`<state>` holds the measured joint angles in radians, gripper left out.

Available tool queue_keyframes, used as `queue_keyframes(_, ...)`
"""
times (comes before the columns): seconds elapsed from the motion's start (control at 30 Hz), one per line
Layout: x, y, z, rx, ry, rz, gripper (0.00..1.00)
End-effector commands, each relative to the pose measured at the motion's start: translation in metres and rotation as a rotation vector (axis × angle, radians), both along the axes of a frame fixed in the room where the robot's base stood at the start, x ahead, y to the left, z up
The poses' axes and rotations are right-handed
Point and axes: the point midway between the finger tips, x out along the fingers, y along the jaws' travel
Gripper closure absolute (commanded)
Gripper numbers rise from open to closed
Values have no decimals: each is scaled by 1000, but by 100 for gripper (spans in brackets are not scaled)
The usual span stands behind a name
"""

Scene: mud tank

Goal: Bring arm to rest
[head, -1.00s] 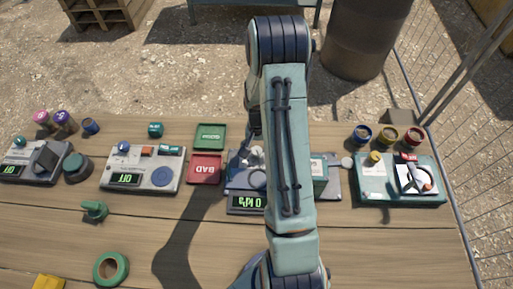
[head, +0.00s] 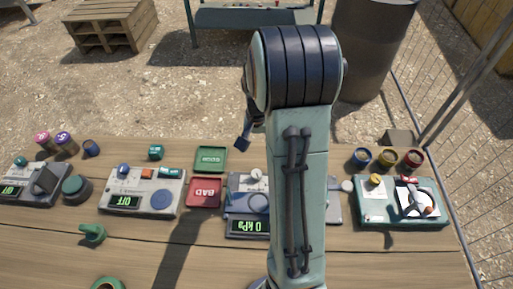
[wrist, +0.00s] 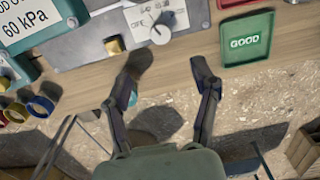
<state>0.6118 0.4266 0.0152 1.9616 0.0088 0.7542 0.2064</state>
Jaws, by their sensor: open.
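My arm rises up the middle of the head view, its elbow high above the table. Part of my gripper (head: 243,138) shows left of the arm, above the table's far side; the rest is hidden. In the wrist view my gripper (wrist: 167,72) is open, its two fingers apart with nothing between them. The fingers point toward the device with a white knob (wrist: 161,28) and do not appear to touch anything.
The wooden table (head: 150,231) holds a device reading 0 kPa (head: 249,227), partly behind my arm. A green GOOD tray (head: 210,159) and red BAD tray (head: 204,192) lie left of it. A teal case (head: 376,211) sits right. A barrel (head: 368,50) stands beyond.

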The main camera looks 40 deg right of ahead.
Motion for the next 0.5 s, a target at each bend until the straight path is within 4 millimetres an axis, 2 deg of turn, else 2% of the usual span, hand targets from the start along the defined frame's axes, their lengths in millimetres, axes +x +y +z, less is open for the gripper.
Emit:
queue_keyframes(0.37, 2, 3, -1, 0, 0, 12, 39)
queue_keyframes(0.43, 12, 13, 10, -15, -24, 49, 39)
queue_keyframes(0.5, 28, 28, 35, -52, -83, 108, 39)
